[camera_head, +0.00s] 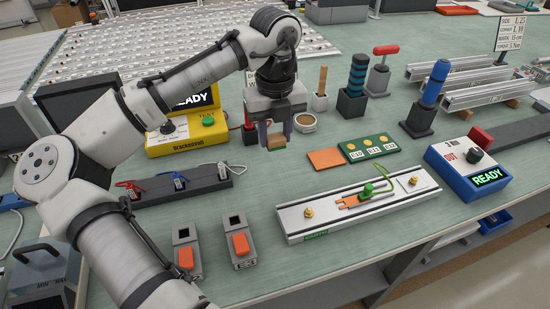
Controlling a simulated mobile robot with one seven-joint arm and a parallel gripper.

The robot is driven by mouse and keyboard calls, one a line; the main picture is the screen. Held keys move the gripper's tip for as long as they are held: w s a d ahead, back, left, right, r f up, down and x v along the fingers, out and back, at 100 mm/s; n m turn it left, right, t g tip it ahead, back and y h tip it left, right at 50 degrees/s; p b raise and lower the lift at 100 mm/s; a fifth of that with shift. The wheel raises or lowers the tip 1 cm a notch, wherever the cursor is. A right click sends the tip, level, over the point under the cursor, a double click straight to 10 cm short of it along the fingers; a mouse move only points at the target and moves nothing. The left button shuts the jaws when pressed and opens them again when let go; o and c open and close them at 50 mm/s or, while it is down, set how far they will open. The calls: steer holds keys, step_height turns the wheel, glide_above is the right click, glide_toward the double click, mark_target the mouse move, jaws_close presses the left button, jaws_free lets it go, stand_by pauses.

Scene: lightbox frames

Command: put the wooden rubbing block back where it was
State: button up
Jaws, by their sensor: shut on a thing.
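The wooden rubbing block (277,143) is a small brown block. It shows between the fingertips of my gripper (276,137), which is shut on it. My gripper points down over the green bench, behind and left of a flat orange pad (325,158). The fingers and the gripper body hide part of the block. I cannot tell whether the block touches the bench or hangs just above it.
A yellow tester (165,148) stands left of my gripper, a round cup (305,124) close right. A green board with yellow discs (378,153), a long metal fixture (310,226) and a blue READY box (462,182) lie to the right. Two grey switch boxes (241,249) stand in front.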

mark_target(275, 171)
step_height(275, 171, down, 8)
steer(key=shift+r, duration=0.1)
stand_by(0.4)
steer(key=o, duration=1)
steer(key=shift+c, duration=0.2)
step_height(275, 171, up, 12)
